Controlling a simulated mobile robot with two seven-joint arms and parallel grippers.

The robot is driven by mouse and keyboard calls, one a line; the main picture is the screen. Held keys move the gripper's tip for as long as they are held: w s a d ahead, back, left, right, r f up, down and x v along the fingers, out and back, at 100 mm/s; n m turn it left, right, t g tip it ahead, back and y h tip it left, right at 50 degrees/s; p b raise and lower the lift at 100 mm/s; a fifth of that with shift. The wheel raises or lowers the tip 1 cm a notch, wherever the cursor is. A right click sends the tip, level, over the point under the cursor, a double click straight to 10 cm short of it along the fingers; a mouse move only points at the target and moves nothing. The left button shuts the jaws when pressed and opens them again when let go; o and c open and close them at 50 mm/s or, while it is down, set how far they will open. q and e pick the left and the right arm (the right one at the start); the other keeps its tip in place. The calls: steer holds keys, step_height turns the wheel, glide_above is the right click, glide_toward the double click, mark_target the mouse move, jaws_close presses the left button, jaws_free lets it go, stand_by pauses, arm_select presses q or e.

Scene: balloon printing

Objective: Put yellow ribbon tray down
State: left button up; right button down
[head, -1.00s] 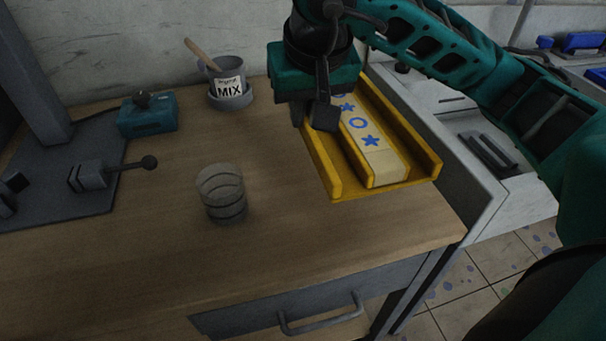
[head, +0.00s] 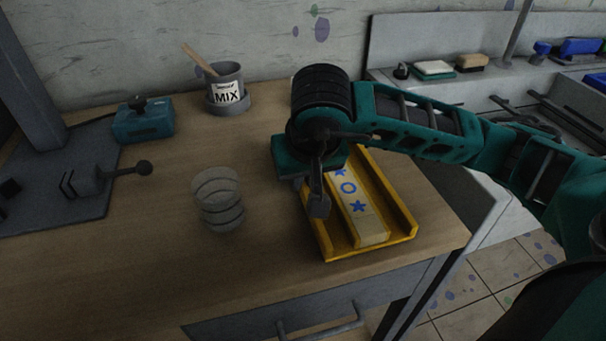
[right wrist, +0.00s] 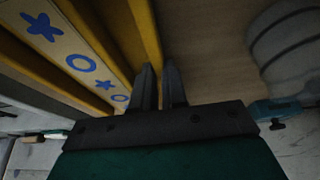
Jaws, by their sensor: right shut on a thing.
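The yellow ribbon tray (head: 408,225) is a long channel with raised side walls, near the right side of the wooden table. A pale ribbon strip (head: 371,228) with blue stars and rings lies along it. My right gripper (head: 318,205) is shut on the tray's left wall and hides part of its far end. The right wrist view shows the fingers (right wrist: 161,84) at the yellow wall (right wrist: 146,35), with the printed strip (right wrist: 75,55) beside them. The tray looks level and at or very near the tabletop; contact is hard to tell. My left gripper is out of view.
A clear ringed cup (head: 218,200) stands left of the tray. A grey MIX pot (head: 227,92) with a wooden stick and a teal box (head: 143,122) stand farther back. A dark stand (head: 55,210) is at left. The table's right edge (head: 460,222) is close to the tray.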

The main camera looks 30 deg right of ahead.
steer(key=shift+f+b, duration=0.25)
steer(key=shift+b, duration=0.15)
steer(key=c, duration=1.2)
jaws_free()
steer(key=shift+r, duration=0.1)
steer(key=shift+o, duration=0.2)
